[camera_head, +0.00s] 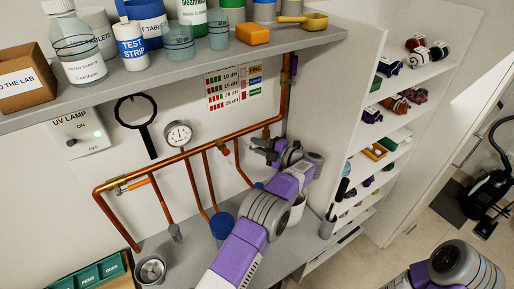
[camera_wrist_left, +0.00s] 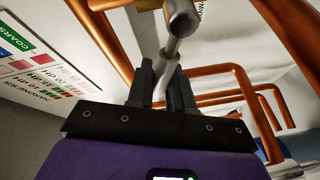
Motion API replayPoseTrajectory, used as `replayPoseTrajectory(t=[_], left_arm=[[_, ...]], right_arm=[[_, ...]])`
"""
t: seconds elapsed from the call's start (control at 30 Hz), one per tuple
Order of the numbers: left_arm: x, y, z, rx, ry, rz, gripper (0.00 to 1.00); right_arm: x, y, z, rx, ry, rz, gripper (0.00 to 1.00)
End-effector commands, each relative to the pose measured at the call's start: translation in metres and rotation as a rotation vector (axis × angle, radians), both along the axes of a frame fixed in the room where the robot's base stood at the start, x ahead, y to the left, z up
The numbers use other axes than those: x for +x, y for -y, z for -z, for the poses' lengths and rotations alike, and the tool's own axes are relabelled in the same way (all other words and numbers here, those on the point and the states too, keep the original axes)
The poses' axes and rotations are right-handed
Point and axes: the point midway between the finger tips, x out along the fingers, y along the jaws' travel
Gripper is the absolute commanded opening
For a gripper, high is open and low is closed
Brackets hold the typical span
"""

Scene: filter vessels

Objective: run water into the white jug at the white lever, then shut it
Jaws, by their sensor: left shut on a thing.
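My left gripper (camera_head: 264,149) reaches up to the copper pipework on the back wall. In the left wrist view its two dark fingers (camera_wrist_left: 166,88) are closed around a pale grey-white lever (camera_wrist_left: 168,66), whose upper part ends in a rounded metal piece. In the head view the gripper and wrist hide the lever. A white vessel, probably the white jug (camera_head: 298,212), stands on the counter behind my left forearm and is mostly hidden. I cannot see any water or the inside of the vessel. My right arm shows at the lower right, with its gripper out of view.
Copper pipes (camera_head: 200,143) with a gauge (camera_head: 178,134) run along the wall. A blue vessel (camera_head: 222,226) and a metal cup (camera_head: 150,270) stand on the counter. An upper shelf (camera_head: 190,72) holds bottles above. A cubby rack (camera_head: 352,195) stands right.

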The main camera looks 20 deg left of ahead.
Motion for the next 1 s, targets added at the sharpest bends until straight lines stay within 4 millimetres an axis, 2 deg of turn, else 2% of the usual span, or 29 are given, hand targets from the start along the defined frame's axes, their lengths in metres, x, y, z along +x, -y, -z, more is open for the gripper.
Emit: replayPoseTrajectory(t=[0.23,0.6,0.63,0.77,1.0], left_arm=[[0.005,0.004,-0.012,0.123,-0.155,0.001,0.0],[0.005,0.004,-0.015,0.143,-0.181,0.001,0.0],[0.005,0.004,-0.015,0.143,-0.181,0.001,0.22],[0.005,0.004,-0.015,0.142,-0.18,0.0,0.42],[0.005,0.004,-0.015,0.142,-0.18,0.0,0.42]], right_arm=[[0.0,0.0,0.001,0.0,0.0,0.0,0.43],[0.0,0.0,0.001,0.0,0.0,0.0,0.43],[0.0,0.0,0.001,0.0,0.0,0.0,0.43],[0.0,0.0,0.001,0.0,0.0,0.0,0.43],[0.0,0.0,0.001,0.0,0.0,0.0,0.43]])
